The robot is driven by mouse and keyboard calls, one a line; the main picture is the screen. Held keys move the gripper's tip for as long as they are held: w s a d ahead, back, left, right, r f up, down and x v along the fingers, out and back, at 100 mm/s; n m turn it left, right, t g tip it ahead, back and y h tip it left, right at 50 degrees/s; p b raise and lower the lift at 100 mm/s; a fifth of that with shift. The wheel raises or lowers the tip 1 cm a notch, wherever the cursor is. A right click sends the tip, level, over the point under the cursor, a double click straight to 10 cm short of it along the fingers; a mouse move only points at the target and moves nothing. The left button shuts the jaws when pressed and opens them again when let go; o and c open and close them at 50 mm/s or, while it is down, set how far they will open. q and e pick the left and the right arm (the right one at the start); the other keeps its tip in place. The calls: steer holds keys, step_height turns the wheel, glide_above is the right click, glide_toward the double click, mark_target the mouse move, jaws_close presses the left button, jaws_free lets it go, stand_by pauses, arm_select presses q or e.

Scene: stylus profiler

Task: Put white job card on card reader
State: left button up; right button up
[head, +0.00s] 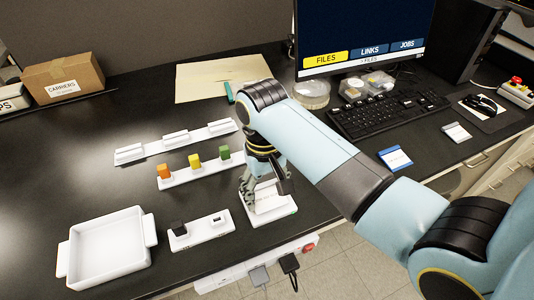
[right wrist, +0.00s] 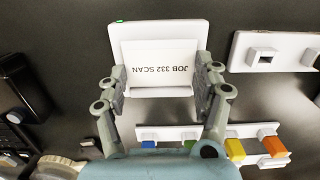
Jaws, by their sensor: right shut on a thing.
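In the right wrist view, the white job card (right wrist: 160,68), printed "JOB 332 SCAN" and seen upside down, is between the two fingers of my right gripper (right wrist: 161,82), which is shut on it. The card lies over the white card reader (right wrist: 195,32), whose rim shows around it with a small green light at one corner. I cannot tell whether the card touches the reader. In the head view my right gripper (head: 264,192) points down at the reader (head: 272,213) near the table's front edge and hides much of the card. My left gripper is not in view.
Left of the reader are a small white stand (head: 202,232) with a black block, a rack (head: 208,168) with orange, yellow and green pieces, and a white tray (head: 107,246). A keyboard (head: 389,113) and a blue-and-white card (head: 395,158) lie to the right.

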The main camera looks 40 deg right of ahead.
steer(key=shift+f, duration=0.25)
steer(key=o, duration=0.8)
steer(key=shift+o, duration=0.2)
